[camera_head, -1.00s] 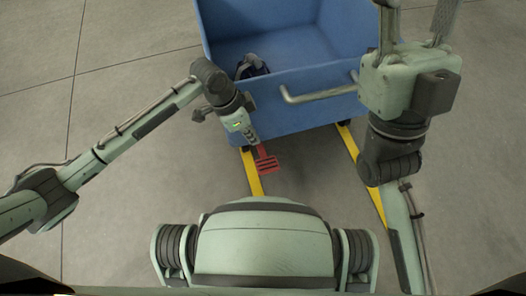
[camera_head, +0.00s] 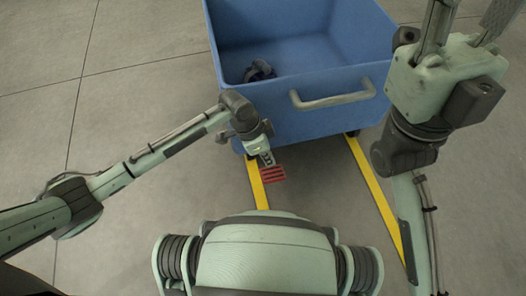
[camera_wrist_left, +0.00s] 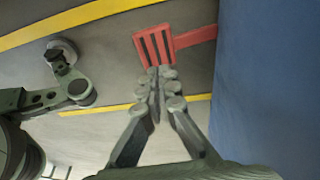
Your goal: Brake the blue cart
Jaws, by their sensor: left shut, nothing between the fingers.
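The blue cart (camera_head: 320,122) stands ahead of me in the head view, with a grey handle (camera_head: 333,100) on its near side. A red slotted brake pedal (camera_head: 271,175) sticks out low at its near left. It also shows in the left wrist view (camera_wrist_left: 154,46), on a red arm beside the blue wall. My left gripper (camera_head: 267,160) is shut and empty, its fingertips at the pedal's edge; the wrist view shows the closed fingertips (camera_wrist_left: 158,75) there too. I cannot tell whether they touch. My right gripper (camera_head: 474,12) is open, its fingertips cut off by the top edge.
A dark bag (camera_head: 259,70) lies inside the cart. Yellow lines (camera_head: 376,185) mark the floor near the cart. A caster wheel (camera_wrist_left: 62,50) shows in the left wrist view. The grey floor (camera_head: 130,90) left of the cart is clear.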

